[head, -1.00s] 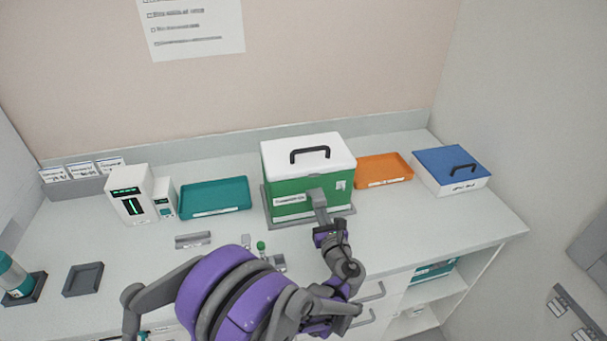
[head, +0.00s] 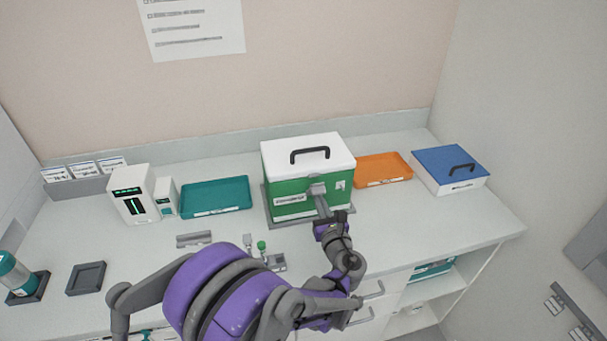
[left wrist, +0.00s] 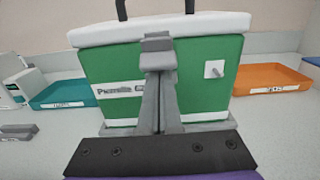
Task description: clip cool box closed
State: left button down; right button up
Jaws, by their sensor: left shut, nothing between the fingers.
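The cool box (head: 290,203) is green with a white lid (head: 330,157) and a black handle. The lid sits on the box. My left gripper (head: 317,188) is in front of the box's front face, just under the lid's edge, with its fingers shut and empty. In the left wrist view the shut fingertips (left wrist: 157,42) overlap the box front (left wrist: 110,70) just below the lid (left wrist: 210,22). My right gripper is not in view.
The box stands on a grey base plate (head: 283,226). A teal tray (head: 215,196) is to its left; an orange tray (head: 382,170) and a blue-lidded box (head: 450,170) are to its right. A small green-topped item (head: 261,246) stands on the counter in front.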

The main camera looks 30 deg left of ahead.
pick_arm(q)
jog(key=shift+r, duration=0.25)
jog(key=b+v, duration=0.1)
jog(key=v, duration=0.8)
dwell(0.4)
